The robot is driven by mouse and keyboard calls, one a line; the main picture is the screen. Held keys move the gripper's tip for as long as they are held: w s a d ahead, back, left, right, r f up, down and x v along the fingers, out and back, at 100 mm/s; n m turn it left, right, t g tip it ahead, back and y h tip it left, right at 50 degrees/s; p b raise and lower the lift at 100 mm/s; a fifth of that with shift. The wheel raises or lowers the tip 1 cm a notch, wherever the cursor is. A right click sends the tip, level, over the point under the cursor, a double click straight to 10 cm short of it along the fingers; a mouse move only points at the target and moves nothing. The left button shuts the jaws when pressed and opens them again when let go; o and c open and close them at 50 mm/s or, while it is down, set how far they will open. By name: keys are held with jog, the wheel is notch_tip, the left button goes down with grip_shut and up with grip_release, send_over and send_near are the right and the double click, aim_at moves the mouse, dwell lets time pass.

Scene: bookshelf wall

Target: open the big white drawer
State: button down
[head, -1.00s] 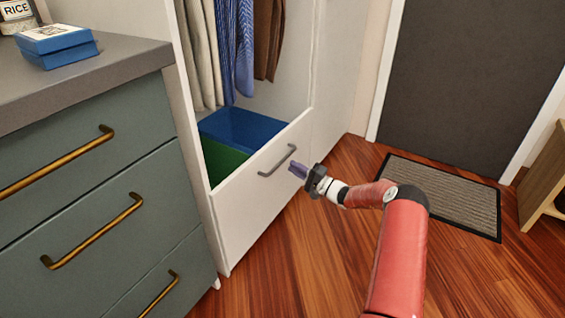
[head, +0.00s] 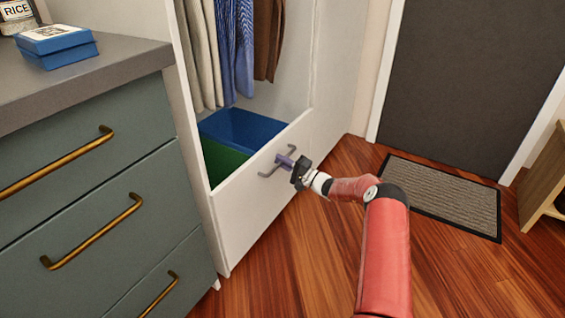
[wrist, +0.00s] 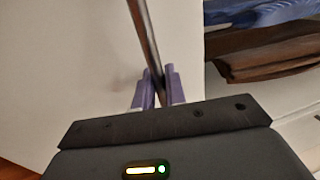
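The big white drawer (head: 245,217) is at the bottom of the white wardrobe, with a grey bar handle (head: 267,173) on its front. The drawer front looks flush with the wardrobe. My gripper (head: 285,161) is at the middle of the handle in the head view. In the wrist view the handle bar (wrist: 148,40) runs down between the two purple fingers of my gripper (wrist: 160,88), one on each side. The fingers are close to the bar, but a small gap seems to show. I cannot tell whether they touch it.
A green-grey cabinet (head: 150,175) with brass handles stands at the left, with a blue box (head: 55,45) on its counter. Blue and green bins and hanging clothes are inside the wardrobe. A doormat (head: 440,195) lies by the dark door. Wood floor before the drawer is clear.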

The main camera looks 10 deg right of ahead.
jog(key=r+b+v, duration=0.2)
jog(key=r+v, duration=0.2)
jog(key=v, duration=1.8)
jog(key=s+d+r+b+v, duration=0.1)
jog(key=r+v, duration=0.3)
jog(key=v, duration=1.9)
jog(key=shift+b, duration=0.85)
jog(key=c, duration=1.8)
grip_release()
jog(key=shift+d, duration=0.1)
jog(key=v, duration=0.7)
jog(key=shift+s+d+f, duration=0.15)
jog(key=shift+s+d, duration=0.05)
jog(key=shift+s, duration=0.05)
